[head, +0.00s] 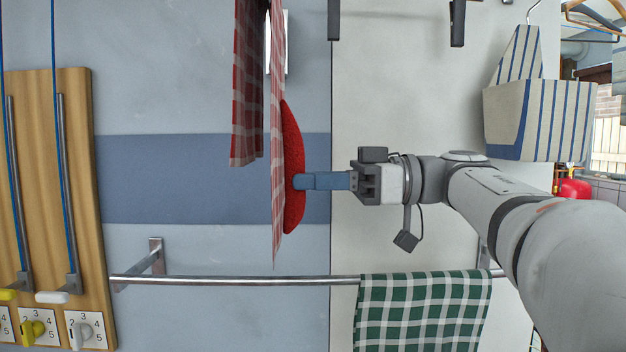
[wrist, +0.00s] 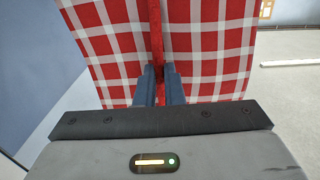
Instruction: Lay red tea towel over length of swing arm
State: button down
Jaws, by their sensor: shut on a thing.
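The red-and-white checked tea towel (head: 248,100) hangs as two narrow panels at the upper middle of the head view; its top is out of frame. A plain red half-moon-shaped piece (head: 291,135) stands out from its right panel; I cannot tell whether it is a fold of the towel. My gripper (head: 298,181) is shut on this red piece. In the wrist view my gripper (wrist: 160,72) has its blue fingers on a red strip (wrist: 156,35) between checked cloth (wrist: 210,50). A chrome bar (head: 240,280) runs below the towel, apart from it; I cannot tell whether it is the swing arm.
A green checked towel (head: 425,305) hangs over the bar's right part. A wooden board (head: 80,130) with metal rods and numbered dials stands at the left. A striped cloth bag (head: 535,115) hangs at the upper right. Dark posts (head: 457,22) show at the top. The bar's left stretch is bare.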

jog(key=shift+f, duration=0.35)
jog(key=c, duration=1.5)
grip_release()
jog(key=shift+o, duration=0.2)
